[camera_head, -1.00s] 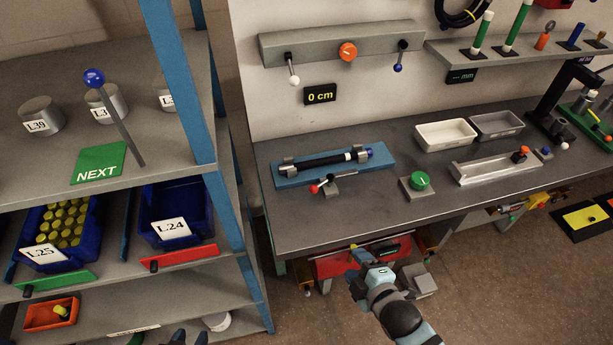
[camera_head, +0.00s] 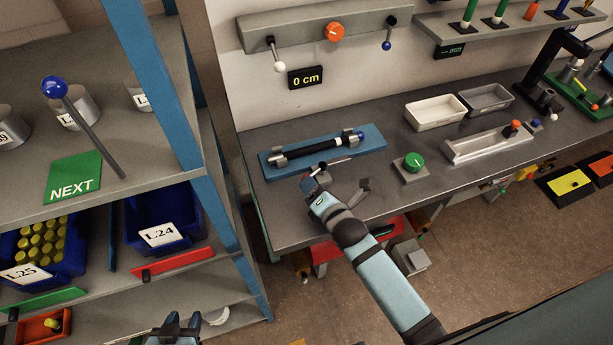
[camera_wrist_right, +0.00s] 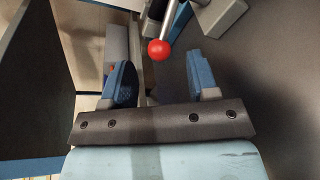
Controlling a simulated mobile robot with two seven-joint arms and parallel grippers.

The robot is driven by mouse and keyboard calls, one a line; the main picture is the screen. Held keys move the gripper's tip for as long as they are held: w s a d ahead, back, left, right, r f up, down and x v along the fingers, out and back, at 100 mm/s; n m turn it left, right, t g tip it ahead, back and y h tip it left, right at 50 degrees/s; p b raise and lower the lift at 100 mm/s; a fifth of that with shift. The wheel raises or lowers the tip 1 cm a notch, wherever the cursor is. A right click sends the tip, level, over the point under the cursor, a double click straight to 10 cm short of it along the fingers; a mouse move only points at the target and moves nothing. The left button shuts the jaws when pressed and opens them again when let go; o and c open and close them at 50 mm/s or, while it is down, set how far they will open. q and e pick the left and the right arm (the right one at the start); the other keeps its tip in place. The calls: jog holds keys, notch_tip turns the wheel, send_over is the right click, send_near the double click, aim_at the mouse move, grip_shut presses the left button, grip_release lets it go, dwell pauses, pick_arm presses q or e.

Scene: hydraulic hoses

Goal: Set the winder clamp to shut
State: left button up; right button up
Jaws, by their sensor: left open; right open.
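A lever with a red ball (camera_wrist_right: 158,51) stands at the front of the blue plate (camera_head: 368,140) on the bench; I cannot tell for sure that it is the winder clamp. In the right wrist view the ball lies between and just beyond my right gripper's (camera_wrist_right: 163,80) open fingertips, not gripped. In the head view my right gripper (camera_head: 314,178) is at the lever and mostly hides the ball. A black hose (camera_head: 318,147) lies in two grey holders on the plate. My left gripper (camera_head: 179,320) is open and empty at the bottom, by the shelf.
A wall bar (camera_head: 300,36) carries an orange knob (camera_head: 334,31), a white-ball lever (camera_head: 279,66) and a blue-ball lever (camera_head: 386,45), above a "0 cm" display (camera_head: 305,78). A green knob (camera_head: 413,161) stands right of my right gripper. The blue-posted shelf (camera_head: 165,100) is at left.

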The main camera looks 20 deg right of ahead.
jog(key=shift+x, duration=2.35)
grip_shut()
